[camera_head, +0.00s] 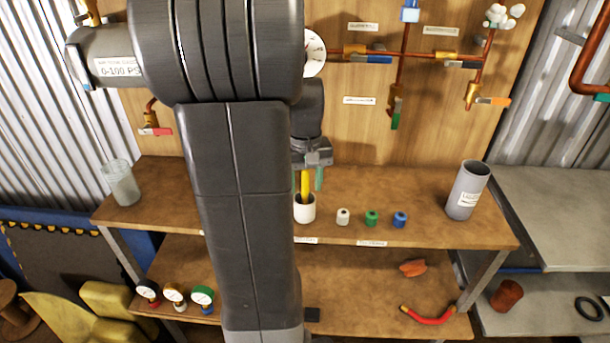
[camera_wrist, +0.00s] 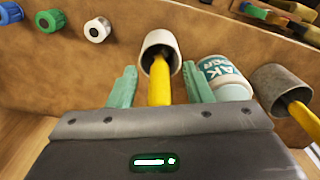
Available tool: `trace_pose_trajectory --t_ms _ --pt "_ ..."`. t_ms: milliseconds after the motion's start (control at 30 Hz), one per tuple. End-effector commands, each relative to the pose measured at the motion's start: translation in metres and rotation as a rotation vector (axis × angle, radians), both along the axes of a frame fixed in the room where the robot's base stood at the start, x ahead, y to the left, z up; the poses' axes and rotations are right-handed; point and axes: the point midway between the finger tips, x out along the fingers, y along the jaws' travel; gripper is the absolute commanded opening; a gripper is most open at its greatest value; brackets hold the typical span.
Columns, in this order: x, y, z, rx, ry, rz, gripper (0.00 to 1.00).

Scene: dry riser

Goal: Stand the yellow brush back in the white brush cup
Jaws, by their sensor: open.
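The white brush cup (camera_head: 305,213) stands on the upper wooden shelf, partly beside my arm. The yellow brush (camera_head: 305,182) stands in it with its handle up and its dark lower end inside the cup mouth. In the wrist view the brush (camera_wrist: 161,88) runs into the white cup (camera_wrist: 159,40). My gripper (camera_head: 309,181) is over the cup, with its green fingers on either side of the handle. In the wrist view my gripper (camera_wrist: 160,85) is open, with a gap between each finger and the handle. The brush's lower tip is hidden in the cup.
White (camera_head: 342,217), green (camera_head: 371,218) and blue (camera_head: 400,219) spools stand right of the cup. A labelled tin (camera_wrist: 226,78) and a grey cup (camera_wrist: 277,84) with another yellow handle show close by. A grey cylinder (camera_head: 466,190) stands at the shelf's right end.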

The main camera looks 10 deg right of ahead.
Motion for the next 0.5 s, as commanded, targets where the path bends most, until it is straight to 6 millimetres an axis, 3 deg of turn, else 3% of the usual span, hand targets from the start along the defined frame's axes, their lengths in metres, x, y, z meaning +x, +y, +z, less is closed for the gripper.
trace_pose_trajectory --t_ms 167,500 --pt "0.001 0.0 0.019 -0.001 -0.005 0.0 0.46" --pt "0.0 0.0 0.096 -0.001 -0.005 0.0 0.46"
